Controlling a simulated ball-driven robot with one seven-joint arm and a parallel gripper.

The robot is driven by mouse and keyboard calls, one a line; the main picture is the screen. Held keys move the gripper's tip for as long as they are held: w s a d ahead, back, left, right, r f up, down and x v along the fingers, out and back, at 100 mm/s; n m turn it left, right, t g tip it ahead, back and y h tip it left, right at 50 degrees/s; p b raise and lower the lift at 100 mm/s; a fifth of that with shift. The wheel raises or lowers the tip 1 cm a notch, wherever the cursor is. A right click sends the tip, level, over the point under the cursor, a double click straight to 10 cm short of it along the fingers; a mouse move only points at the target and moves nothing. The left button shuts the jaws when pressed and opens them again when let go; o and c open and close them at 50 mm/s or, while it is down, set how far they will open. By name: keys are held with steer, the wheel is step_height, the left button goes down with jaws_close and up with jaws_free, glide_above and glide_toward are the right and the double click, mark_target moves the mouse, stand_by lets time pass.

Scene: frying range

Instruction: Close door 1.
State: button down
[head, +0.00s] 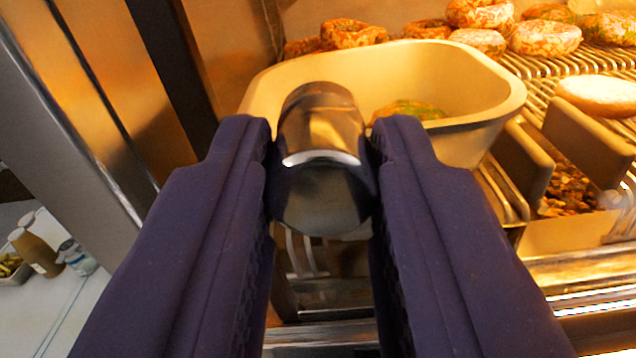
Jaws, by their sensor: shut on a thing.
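My gripper (320,170) is in the middle of the head view, its two dark purple fingers shut on a shiny rounded metal handle (320,120). The handle sits between the fingertips, touching both sides. It looks like a door handle, but its joint to a door is hidden. I cannot tell which panel is door 1 or how far it stands open. A metal-edged frame or panel (75,130) runs along the left, close to the left finger.
Behind the handle is a lit cabinet with a cream tub (470,85), several browned buns or patties (545,38), wire racks and a divided tray (570,190). At lower left, a white counter (40,310) holds bottles (35,250).

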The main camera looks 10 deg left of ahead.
steer(key=shift+a+p, duration=0.6)
steer(key=shift+a, duration=1.6)
steer(key=shift+r, duration=0.1)
steer(key=c, duration=1.1)
jaws_free()
steer(key=shift+a, duration=0.1)
steer(key=shift+o, duration=1.2)
steer(key=shift+a, duration=0.15)
steer(key=s, duration=0.7)
steer(key=shift+s, duration=0.4)
steer(key=shift+b, duration=0.3)
